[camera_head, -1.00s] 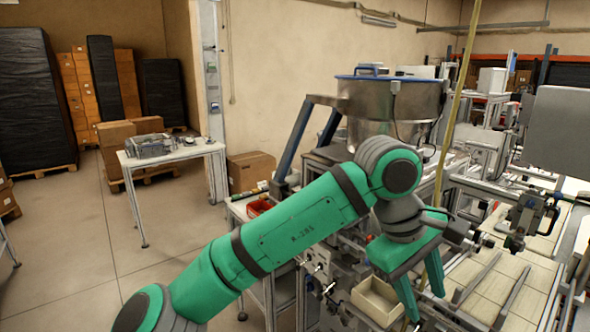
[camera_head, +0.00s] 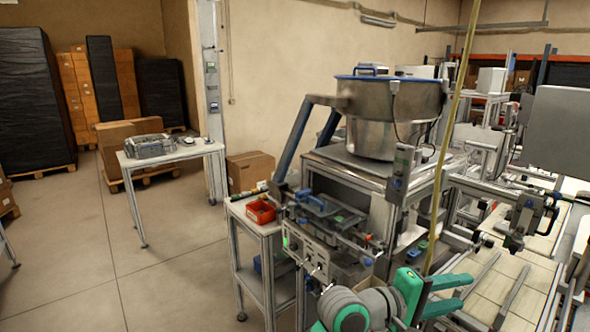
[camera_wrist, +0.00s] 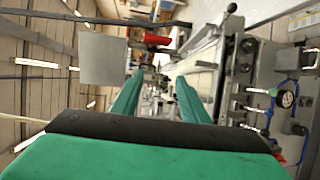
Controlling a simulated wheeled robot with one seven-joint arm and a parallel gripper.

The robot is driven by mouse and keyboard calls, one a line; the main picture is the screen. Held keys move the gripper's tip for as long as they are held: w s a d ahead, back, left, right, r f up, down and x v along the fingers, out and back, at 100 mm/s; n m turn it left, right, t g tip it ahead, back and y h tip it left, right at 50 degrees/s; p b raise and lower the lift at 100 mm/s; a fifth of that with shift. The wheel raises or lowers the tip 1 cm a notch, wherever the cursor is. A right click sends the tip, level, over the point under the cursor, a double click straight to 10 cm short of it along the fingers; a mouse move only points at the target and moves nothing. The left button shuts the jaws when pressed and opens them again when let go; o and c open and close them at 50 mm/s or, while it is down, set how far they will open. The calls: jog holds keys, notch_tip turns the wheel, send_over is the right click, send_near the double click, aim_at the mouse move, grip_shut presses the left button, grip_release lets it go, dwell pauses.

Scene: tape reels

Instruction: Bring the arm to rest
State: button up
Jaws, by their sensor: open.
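My gripper (camera_head: 462,293) is low in the head view, right of centre, with its two green fingers pointing right. The fingers are apart with nothing between them. In the wrist view my gripper (camera_wrist: 160,78) also shows two separated green fingers, with only distant background between them. My arm is folded low at the bottom edge of the head view, and most of it is out of frame.
A machine with a steel bowl (camera_head: 385,112) stands behind my arm. A red bin (camera_head: 261,211) sits on a side stand left of it. Conveyor rails (camera_head: 510,285) lie right of my gripper. A small table (camera_head: 180,153) stands farther left, with open floor (camera_head: 170,280) in front.

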jog(key=s+a+f+n+t+y, duration=0.1)
jog(key=a+f+n+t+y, duration=0.2)
jog(key=a+f+t, duration=0.5)
jog(key=s+a+f+n+t+y, duration=0.1)
jog(key=a+f+n+t+y, duration=0.25)
jog(key=f, duration=0.75)
jog(key=s+a+f+y, duration=0.6)
jog(key=s+a+f, duration=0.4)
jog(key=s+f, duration=0.15)
jog(key=s+a+m+y, duration=0.1)
jog(key=s+a+m, duration=0.4)
jog(key=s, duration=0.6)
jog(key=s+a+m+y, duration=0.2)
jog(key=s+a+m, duration=0.3)
jog(key=s, duration=0.7)
jog(key=shift+a+f, duration=0.25)
jog(key=shift+a, duration=0.15)
